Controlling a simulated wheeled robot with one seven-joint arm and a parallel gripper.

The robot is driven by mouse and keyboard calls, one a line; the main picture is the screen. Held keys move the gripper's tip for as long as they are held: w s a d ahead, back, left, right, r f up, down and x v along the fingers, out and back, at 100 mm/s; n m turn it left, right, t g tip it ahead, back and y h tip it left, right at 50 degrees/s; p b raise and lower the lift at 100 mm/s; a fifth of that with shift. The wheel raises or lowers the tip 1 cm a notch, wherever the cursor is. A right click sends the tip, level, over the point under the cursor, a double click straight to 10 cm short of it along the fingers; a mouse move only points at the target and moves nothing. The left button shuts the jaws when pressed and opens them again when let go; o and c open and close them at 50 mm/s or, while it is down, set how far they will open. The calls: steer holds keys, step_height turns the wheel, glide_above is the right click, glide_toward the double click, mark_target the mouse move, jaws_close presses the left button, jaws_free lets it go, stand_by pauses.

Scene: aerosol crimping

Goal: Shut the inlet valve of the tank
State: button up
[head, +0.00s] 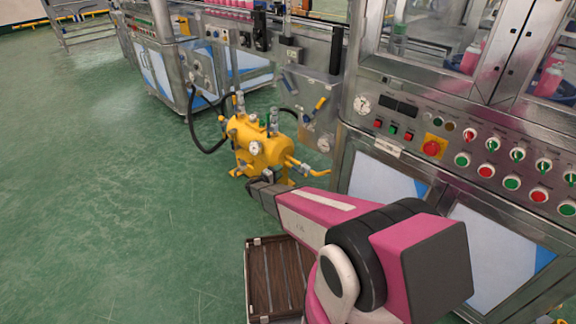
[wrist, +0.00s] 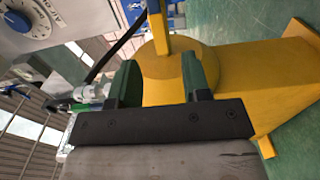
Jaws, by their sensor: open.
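The yellow tank (head: 262,150) stands on the floor beside the machine, with a pressure gauge, hoses and several small valves on it. I cannot tell which valve is the inlet. My gripper (wrist: 160,62) is open, with two dark green fingers. In the wrist view the tank's yellow body (wrist: 235,75) lies behind the fingers, and a narrow yellow bar (wrist: 159,35) shows beyond and between the fingertips. Nothing is visibly held. In the head view my arm reaches to the tank's near side and its tip is hard to make out.
A control panel (head: 470,150) with buttons and switches stands at the right. A brown slatted crate (head: 262,280) lies on the floor below my arm. A black hose (head: 205,145) runs left of the tank. In the wrist view a blue dial (wrist: 30,22) is close at upper left. Green floor (head: 110,200) is clear at left.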

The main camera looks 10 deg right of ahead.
mark_target(289, 164)
steer(key=x, duration=0.7)
steer(key=shift+w+d, duration=0.25)
steer(key=shift+d, duration=0.05)
jaws_close()
